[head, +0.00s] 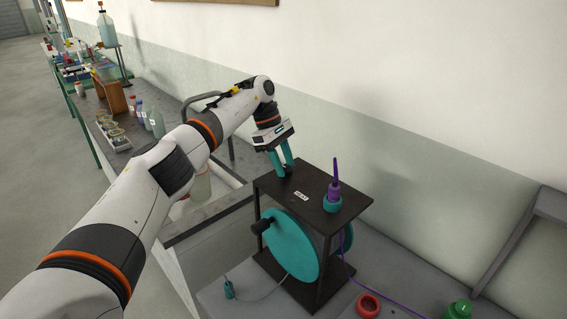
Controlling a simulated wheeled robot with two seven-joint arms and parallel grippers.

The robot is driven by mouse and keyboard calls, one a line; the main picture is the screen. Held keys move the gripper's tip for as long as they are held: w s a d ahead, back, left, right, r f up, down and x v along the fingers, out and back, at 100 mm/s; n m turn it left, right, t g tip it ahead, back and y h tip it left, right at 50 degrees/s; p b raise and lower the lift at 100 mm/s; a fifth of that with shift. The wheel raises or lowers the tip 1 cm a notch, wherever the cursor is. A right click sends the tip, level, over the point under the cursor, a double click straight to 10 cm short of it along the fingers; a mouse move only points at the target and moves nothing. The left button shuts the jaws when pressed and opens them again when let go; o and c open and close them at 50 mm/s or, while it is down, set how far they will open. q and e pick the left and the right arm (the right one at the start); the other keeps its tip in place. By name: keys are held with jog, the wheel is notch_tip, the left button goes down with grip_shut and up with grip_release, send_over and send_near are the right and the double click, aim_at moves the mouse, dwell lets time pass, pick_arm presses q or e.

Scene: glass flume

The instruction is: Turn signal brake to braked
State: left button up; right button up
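A black stand (263,186) with a flat top plate holds a large teal reel (291,244) with a black crank knob (262,226) on its side. A small white label (301,196) lies on the plate; its writing is too small to read surely. My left gripper (284,169) points down at the plate's back left part, its teal fingers on either side of a small dark knob. The knob is mostly hidden by the fingers, so its setting and whether the fingers press on it cannot be told. No part is clearly marked as the signal brake. My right gripper is not in view.
A purple probe (334,188) stands upright in a teal holder (332,204) on the plate's right part, its purple cable hanging down. The wall is close behind. A crowded bench runs off left.

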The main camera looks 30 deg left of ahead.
pick_arm(q)
jog(key=shift+o, duration=1.3)
jog(key=shift+a+r+b, duration=0.25)
jog(key=shift+r+b, duration=0.05)
jog(key=shift+r, duration=0.05)
jog(key=p+v, duration=0.4)
jog(key=v, duration=0.7)
jog(key=shift+p, duration=0.4)
